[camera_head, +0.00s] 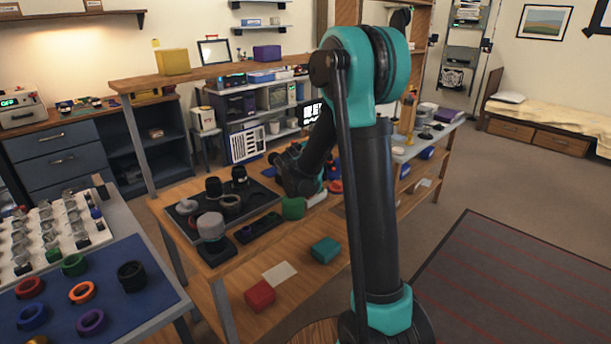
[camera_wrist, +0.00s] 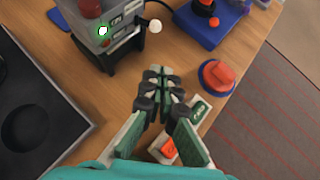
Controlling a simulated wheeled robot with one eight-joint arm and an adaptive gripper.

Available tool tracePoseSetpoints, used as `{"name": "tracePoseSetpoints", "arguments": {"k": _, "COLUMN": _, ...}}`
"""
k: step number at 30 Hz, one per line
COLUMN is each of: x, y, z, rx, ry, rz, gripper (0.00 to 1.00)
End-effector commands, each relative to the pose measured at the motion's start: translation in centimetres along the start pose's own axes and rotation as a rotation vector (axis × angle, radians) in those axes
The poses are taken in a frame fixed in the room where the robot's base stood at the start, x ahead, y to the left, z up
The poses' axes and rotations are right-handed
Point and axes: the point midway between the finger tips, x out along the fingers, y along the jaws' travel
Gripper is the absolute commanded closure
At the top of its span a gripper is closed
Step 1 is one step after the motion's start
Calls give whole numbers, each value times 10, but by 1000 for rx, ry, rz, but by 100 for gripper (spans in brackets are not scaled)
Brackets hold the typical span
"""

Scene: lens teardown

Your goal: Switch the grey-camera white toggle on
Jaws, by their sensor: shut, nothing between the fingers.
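A grey boxy device (camera_wrist: 97,14) with a red part on top stands on a black base (camera_wrist: 108,52) at the top of the wrist view. Its front has a small dark display and a glowing green-white spot (camera_wrist: 103,31). A white round knob (camera_wrist: 155,26) shows just right of the device; it may be the toggle's tip, but I cannot tell its position. My gripper (camera_wrist: 163,72) is shut and empty, over the wooden tabletop below the knob and apart from it. In the head view my arm hides the device.
A red button on a blue base (camera_wrist: 217,76) is right of my fingertips. A blue base with a red-topped stick (camera_wrist: 192,27) is at the upper right. A black tray (camera_wrist: 62,118) lies left. A white-and-orange switch block (camera_wrist: 165,149) lies below my fingers.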

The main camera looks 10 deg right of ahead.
Motion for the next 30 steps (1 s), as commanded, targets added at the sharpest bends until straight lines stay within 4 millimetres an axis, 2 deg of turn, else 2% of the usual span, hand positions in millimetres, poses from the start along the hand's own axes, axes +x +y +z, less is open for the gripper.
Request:
{"name": "tracePoseSetpoints", "arguments": {"k": 18, "x": -74, "y": -26, "z": 4, "rx": 0, "ry": 1, "rz": 1, "gripper": 100}}
{"name": "tracePoseSetpoints", "arguments": {"k": 24, "x": -84, "y": -30, "z": 4, "rx": 0, "ry": 1, "rz": 0, "gripper": 100}}
{"name": "tracePoseSetpoints", "arguments": {"k": 30, "x": -86, "y": -31, "z": 5, "rx": 0, "ry": 1, "rz": 0, "gripper": 100}}
